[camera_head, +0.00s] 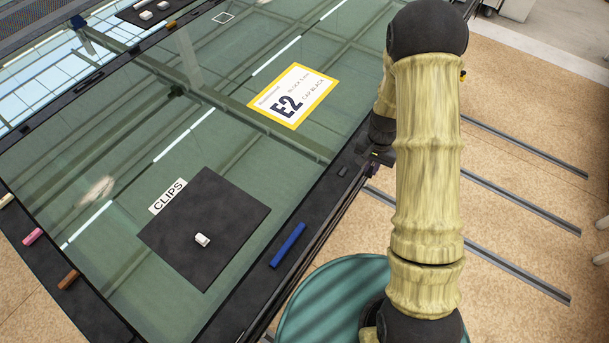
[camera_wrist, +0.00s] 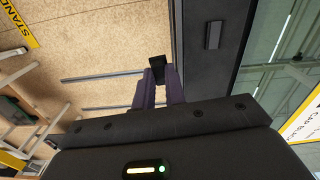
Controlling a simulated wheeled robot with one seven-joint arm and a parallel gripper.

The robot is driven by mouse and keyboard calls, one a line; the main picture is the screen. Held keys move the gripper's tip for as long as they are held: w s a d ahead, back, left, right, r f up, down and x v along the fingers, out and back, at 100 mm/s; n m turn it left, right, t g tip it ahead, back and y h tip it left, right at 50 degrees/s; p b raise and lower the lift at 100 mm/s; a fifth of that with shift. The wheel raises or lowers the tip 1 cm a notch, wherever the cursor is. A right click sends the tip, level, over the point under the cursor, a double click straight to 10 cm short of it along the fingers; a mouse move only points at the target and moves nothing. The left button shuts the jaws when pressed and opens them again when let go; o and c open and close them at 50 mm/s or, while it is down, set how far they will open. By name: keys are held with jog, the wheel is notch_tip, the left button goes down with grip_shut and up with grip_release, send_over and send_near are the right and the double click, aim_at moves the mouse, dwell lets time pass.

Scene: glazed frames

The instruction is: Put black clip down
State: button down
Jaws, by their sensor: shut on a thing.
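My gripper (camera_wrist: 158,84) has purple fingers that are shut on a small black clip (camera_wrist: 157,67) in the wrist view. The clip is held beyond the outer edge of the dark frame, above the tan floor. In the head view my gripper (camera_head: 372,169) is small and partly hidden beside my arm, at the right edge of the glazed frame; the clip cannot be made out there. A black mat (camera_head: 180,238) with a CLIPS label (camera_head: 167,196) lies on the glass at lower left. One white clip (camera_head: 202,240) rests on it.
A dark block (camera_wrist: 213,35) lies on the frame's edge near my gripper. A blue block (camera_head: 288,245) lies on the same edge, lower down. A yellow-bordered E2 card (camera_head: 293,95) lies on the glass. The glass between card and mat is clear.

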notch_tip(320, 180, down, 9)
jog(key=s+n+b, duration=0.1)
jog(key=n+b, duration=0.1)
jog(key=n, duration=0.2)
jog(key=shift+s+n, duration=0.35)
jog(key=shift+n, duration=0.05)
